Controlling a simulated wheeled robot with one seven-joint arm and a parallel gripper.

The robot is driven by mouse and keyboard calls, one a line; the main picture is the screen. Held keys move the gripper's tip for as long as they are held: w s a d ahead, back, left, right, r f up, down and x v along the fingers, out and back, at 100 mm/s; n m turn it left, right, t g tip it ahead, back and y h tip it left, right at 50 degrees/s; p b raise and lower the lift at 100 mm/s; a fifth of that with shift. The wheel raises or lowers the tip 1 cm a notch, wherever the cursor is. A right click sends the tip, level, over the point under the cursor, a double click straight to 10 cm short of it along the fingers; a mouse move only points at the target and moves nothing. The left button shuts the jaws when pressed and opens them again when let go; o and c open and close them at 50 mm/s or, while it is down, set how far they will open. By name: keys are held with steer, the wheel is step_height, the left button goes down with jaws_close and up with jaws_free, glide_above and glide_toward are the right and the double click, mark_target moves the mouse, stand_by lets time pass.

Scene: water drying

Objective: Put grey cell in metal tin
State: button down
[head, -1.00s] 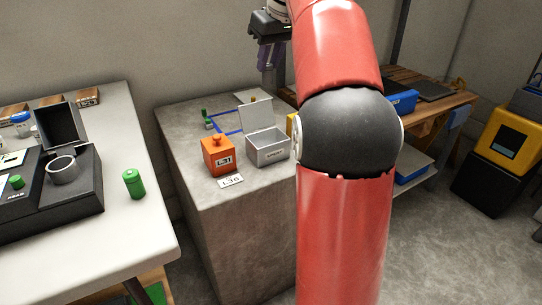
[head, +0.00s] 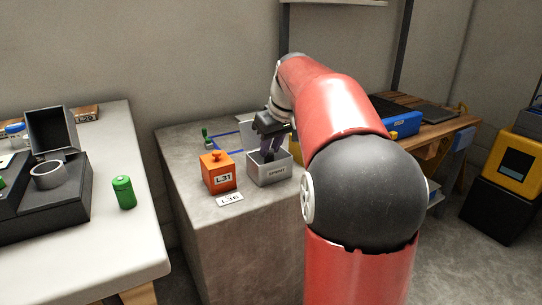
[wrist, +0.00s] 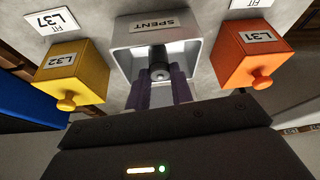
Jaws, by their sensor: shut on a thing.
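The metal tin (head: 270,181), an open grey box labelled SPENT, stands on the concrete block with its lid raised behind it. It also shows at the top of the wrist view (wrist: 122,62). My gripper (head: 268,153) points down at the tin's opening, with its purple fingertips at or just inside the rim. In the wrist view the fingers are shut on the dark grey cell (wrist: 159,66), which lies within the outline of the opening. The cell is hidden in the head view, and I cannot tell whether it touches the tin's floor.
An orange box L31 (head: 217,172) stands close left of the tin. A yellow box L32 (wrist: 75,75) is on its other side. A green cell (head: 123,192) stands on the white table (head: 110,245) at left, beside a black case (head: 70,203).

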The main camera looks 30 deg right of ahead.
steer(key=shift+f, duration=0.95)
steer(key=shift+f, duration=0.25)
steer(key=c, duration=1.2)
jaws_free()
steer(key=shift+r, duration=0.1)
steer(key=shift+c, duration=0.2)
steer(key=shift+s+r, duration=0.1)
steer(key=shift+r, duration=0.45)
steer(key=p+v, duration=0.2)
steer(key=v, duration=0.9)
